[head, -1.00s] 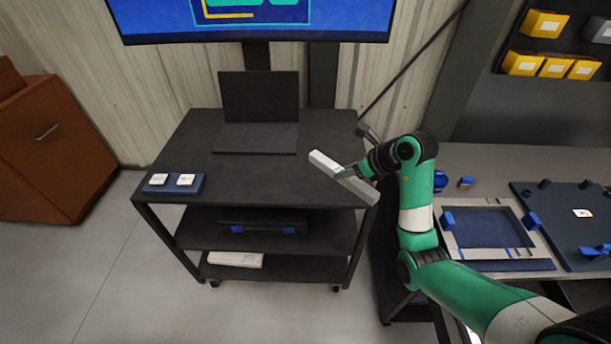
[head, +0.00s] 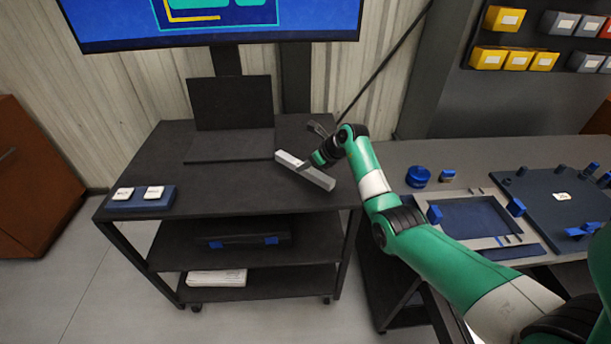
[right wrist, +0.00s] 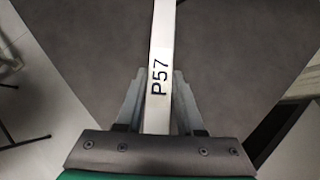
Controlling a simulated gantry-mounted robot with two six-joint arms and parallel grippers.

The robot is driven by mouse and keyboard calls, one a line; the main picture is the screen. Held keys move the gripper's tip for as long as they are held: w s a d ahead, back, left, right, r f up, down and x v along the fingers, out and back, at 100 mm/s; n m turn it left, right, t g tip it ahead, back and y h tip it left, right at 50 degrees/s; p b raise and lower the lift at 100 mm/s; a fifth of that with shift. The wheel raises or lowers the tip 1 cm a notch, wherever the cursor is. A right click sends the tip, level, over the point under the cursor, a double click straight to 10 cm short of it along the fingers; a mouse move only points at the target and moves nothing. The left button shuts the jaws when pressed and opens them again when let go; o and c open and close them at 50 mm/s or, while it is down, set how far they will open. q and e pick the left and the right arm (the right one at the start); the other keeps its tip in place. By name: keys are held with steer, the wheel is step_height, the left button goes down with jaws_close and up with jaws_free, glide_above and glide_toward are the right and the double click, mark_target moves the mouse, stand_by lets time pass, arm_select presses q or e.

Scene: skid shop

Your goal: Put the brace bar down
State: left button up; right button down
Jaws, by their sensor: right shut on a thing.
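The brace bar (head: 318,178) is a light grey square bar, seen at the right part of the black cart's top (head: 240,192). My right gripper (head: 290,163) is shut on it near its middle. In the right wrist view the bar (right wrist: 163,45) runs between the two fingers (right wrist: 160,105) and carries the mark P57. The dark cart top lies below the bar. I cannot tell whether the bar touches it. My left gripper is not in view.
A black laptop (head: 230,115) stands at the back of the cart. A blue tray with two white blocks (head: 143,198) sits at its left front. The right workbench (head: 420,155) holds a blue-lined frame (head: 475,218) and a dark fixture plate (head: 560,200). The cart's middle front is clear.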

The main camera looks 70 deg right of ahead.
mark_target(305, 173)
steer(key=f+b, duration=0.1)
steer(key=f, duration=0.1)
steer(key=f+b, duration=0.1)
steer(key=shift+w+d+f, duration=0.2)
steer(key=shift+f, duration=0.2)
steer(key=c, duration=0.5)
jaws_free()
steer(key=shift+f, duration=0.1)
